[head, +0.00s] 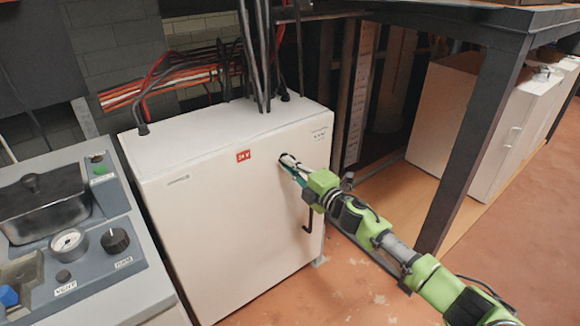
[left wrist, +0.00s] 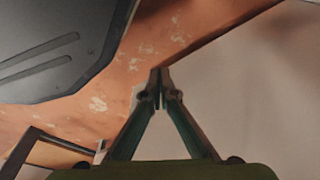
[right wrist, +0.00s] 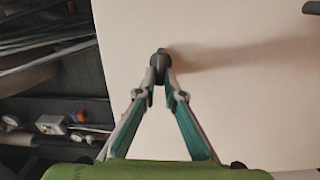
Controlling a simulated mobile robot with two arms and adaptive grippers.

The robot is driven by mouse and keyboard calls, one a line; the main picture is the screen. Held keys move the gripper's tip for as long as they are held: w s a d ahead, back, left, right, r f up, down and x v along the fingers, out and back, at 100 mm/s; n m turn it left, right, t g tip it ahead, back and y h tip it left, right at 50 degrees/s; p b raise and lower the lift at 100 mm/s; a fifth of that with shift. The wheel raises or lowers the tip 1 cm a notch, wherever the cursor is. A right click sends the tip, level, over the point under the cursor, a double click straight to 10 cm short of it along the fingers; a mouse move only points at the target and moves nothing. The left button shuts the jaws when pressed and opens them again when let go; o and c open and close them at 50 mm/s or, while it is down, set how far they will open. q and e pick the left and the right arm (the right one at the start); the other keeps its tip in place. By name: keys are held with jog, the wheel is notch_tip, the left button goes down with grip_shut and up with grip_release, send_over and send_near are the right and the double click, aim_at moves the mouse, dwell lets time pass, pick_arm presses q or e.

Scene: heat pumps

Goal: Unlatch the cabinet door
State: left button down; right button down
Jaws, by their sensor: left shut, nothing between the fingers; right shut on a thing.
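The white cabinet (head: 225,205) stands in the middle of the head view, its door shut as far as I can see. My right gripper (head: 286,161) is at the upper right part of the door. In the right wrist view its fingertips (right wrist: 161,72) are shut on a small dark latch knob (right wrist: 160,57) on the pale door (right wrist: 230,90). A dark bar handle (head: 308,212) is lower on the door, below the gripper. My left gripper (left wrist: 160,78) is shut and empty in the left wrist view; the head view does not show it.
A grey control console (head: 85,240) with a gauge stands close at the cabinet's left. Dark cables (head: 262,60) rise from the cabinet top. A dark table leg (head: 470,150) stands at the right. The reddish floor (head: 350,285) in front is mostly clear.

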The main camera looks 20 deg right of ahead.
dwell(0.3)
jog(key=c, duration=2.1)
grip_release()
jog(key=shift+c, duration=0.2)
jog(key=v, duration=1.2)
